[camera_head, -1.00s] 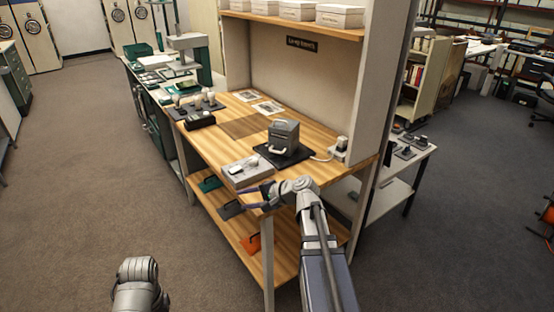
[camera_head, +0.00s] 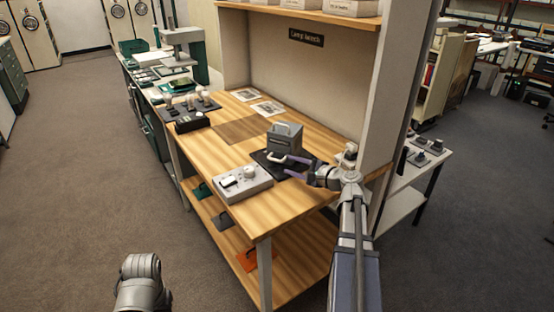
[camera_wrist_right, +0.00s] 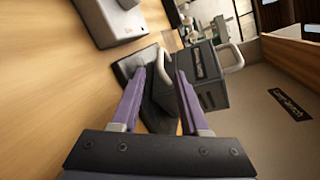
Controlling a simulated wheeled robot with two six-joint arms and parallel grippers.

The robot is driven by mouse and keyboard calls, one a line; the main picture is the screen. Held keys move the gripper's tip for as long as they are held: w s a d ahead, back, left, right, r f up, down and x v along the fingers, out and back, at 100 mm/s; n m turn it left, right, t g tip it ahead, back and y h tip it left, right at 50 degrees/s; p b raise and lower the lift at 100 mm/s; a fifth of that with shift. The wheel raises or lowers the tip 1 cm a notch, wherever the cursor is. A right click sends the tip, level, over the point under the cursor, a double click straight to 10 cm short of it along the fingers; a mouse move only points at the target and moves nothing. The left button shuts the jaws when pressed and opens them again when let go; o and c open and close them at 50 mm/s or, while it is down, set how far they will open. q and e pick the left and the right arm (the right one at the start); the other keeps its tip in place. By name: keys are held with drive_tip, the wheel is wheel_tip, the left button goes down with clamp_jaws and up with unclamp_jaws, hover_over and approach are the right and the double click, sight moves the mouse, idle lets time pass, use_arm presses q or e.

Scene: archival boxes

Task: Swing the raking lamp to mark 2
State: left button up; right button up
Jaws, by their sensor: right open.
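A grey box-shaped unit (camera_head: 284,138) with a label and a top handle stands on a black base (camera_head: 262,163) on the wooden bench. A pale curved handle (camera_head: 277,159) sticks out low at its front. I cannot tell for sure that this unit is the raking lamp, and no numbered mark is legible. My right gripper (camera_head: 288,167) is open at the front of the unit. In the right wrist view its purple fingers (camera_wrist_right: 161,76) point at the low handle, with the black base between and beyond them; contact cannot be told.
A bench post (camera_head: 383,85) rises close to my right arm. A black box (camera_head: 192,122) and paper sheets lie farther left. The middle bench top is mostly clear.

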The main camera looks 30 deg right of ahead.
sight(276, 161)
drive_tip(key=b+x, duration=0.1)
drive_tip(key=x, duration=0.6)
drive_tip(key=shift+w+a, duration=0.15)
drive_tip(key=shift+w, duration=0.2)
drive_tip(key=c, duration=0.7)
clamp_jaws()
drive_tip(key=shift+s+a+f+b, duration=0.1)
drive_tip(key=shift+b, duration=0.2)
